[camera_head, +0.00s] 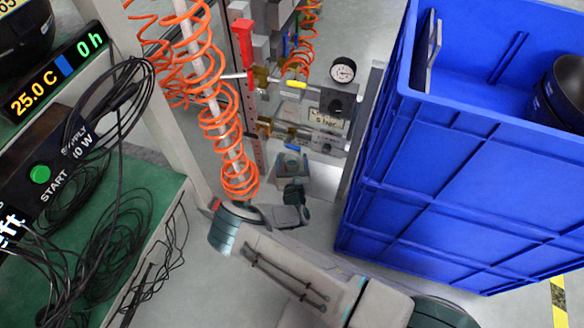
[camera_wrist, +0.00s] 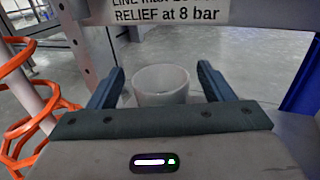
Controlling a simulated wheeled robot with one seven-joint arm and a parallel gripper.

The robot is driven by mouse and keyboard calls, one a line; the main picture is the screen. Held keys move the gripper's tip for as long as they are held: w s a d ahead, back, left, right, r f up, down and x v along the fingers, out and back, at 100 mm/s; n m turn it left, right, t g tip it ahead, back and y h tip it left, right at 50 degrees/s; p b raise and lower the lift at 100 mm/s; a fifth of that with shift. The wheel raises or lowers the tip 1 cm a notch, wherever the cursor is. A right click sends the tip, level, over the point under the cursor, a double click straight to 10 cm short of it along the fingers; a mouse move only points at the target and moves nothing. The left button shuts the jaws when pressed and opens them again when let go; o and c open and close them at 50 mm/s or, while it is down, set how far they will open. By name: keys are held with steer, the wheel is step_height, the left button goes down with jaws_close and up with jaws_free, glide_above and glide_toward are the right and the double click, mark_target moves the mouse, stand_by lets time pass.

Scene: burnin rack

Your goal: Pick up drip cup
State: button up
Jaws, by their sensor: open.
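The drip cup (camera_wrist: 160,84) is a small whitish round cup with an open top. In the wrist view it stands upright between the two dark fingers of my gripper (camera_wrist: 164,72). The fingers are spread apart, one on each side of the cup, with a small gap visible at each side. The lower part of the cup is hidden behind my gripper's palm. In the head view my gripper (camera_head: 291,165) is low in front of the valve panel, and I cannot make out the cup there.
A sign plate (camera_wrist: 168,12) hangs just above and beyond the cup. Orange coiled hoses (camera_head: 215,125) hang left of my arm. A large blue crate (camera_head: 440,190) stands close at right. A pressure gauge (camera_head: 343,70) sits on the panel. A green bench (camera_head: 150,205) with black cables is at left.

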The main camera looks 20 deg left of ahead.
steer(key=shift+b+x, duration=0.35)
steer(key=shift+x, duration=0.95)
steer(key=c, duration=1.1)
steer(key=shift+c, duration=0.2)
